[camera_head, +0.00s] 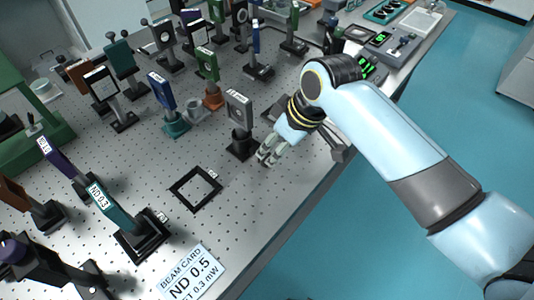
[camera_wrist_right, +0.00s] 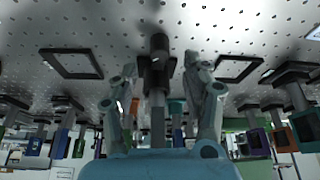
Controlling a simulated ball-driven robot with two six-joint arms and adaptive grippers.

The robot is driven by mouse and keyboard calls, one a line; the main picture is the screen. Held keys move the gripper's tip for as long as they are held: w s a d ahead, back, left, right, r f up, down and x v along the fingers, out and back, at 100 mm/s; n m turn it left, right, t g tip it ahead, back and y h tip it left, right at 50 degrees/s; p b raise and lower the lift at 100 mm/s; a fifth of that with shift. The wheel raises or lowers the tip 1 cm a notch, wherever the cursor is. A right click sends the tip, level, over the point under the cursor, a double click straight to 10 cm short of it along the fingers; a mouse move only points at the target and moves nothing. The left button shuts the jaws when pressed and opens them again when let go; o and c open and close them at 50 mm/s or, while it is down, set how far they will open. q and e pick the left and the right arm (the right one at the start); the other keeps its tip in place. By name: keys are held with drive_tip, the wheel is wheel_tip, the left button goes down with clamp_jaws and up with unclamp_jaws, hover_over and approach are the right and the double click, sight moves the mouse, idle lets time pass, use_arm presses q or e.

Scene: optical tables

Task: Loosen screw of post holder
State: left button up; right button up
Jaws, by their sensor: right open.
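A black post holder (camera_head: 242,146) with a grey square optic mount (camera_head: 240,108) on top stands on the perforated table (camera_head: 290,205). My right gripper (camera_head: 268,153) is open, low over the table just right of this holder, with its fingers pointing down-left. In the right wrist view, where the table is at the top, a dark post holder (camera_wrist_right: 156,68) with a grey post shows between the two spread fingers of the right gripper (camera_wrist_right: 160,85). I cannot tell whether a finger touches it. The holder's screw is too small to make out. My left gripper is not in view.
An empty black square outline (camera_head: 195,189) lies left of the gripper. A teal ND 0.3 filter (camera_head: 112,212) stands farther left, with a beam card (camera_head: 192,277) at the front. Several other mounts crowd the back. The table's front-right edge (camera_head: 302,222) is close to my arm.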

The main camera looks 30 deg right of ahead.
sight(267, 156)
drive_tip(key=x, duration=0.6)
drive_tip(key=shift+f, duration=0.2)
